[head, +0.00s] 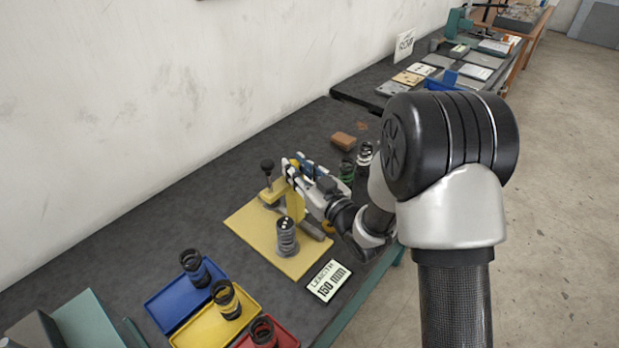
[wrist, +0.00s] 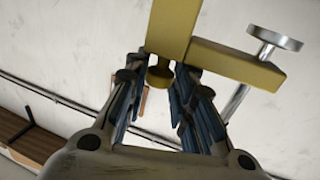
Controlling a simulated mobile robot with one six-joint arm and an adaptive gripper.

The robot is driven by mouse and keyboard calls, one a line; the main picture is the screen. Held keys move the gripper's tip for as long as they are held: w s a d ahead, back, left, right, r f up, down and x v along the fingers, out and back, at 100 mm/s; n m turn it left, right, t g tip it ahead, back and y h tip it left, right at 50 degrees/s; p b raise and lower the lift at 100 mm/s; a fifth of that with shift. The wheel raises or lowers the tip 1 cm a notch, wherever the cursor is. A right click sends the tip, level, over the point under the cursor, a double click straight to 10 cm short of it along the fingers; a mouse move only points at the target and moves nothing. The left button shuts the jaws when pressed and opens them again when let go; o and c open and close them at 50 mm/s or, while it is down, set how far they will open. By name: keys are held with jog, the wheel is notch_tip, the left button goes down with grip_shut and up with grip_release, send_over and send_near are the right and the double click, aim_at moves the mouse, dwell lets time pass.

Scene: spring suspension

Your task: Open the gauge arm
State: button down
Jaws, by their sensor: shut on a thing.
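The gauge is a yellow fixture on a yellow base plate (head: 245,226) on the dark bench, seen in the head view. A black knob (head: 267,164) stands on its far left side. My gripper (head: 295,170) is at the top of the fixture, to the right of that knob. In the wrist view the yellow gauge arm (wrist: 168,28) ends in a round yellow knob (wrist: 159,76) between my fingertips, and my gripper (wrist: 158,84) is shut on it. A second yellow bar (wrist: 238,66) with a silver screw (wrist: 275,38) lies to the right. My gripper partly hides the fixture in the head view.
Blue (head: 160,308), yellow (head: 190,338) and red trays with springs are at front left. A brown block (head: 343,141) lies behind.

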jog(key=w+a+b, duration=0.2)
jog(key=w+a, duration=0.4)
jog(key=a, duration=0.2)
jog(key=shift+w, duration=0.15)
jog(key=c, duration=1.3)
grip_release()
jog(key=shift+c, duration=0.2)
jog(key=v, duration=1.2)
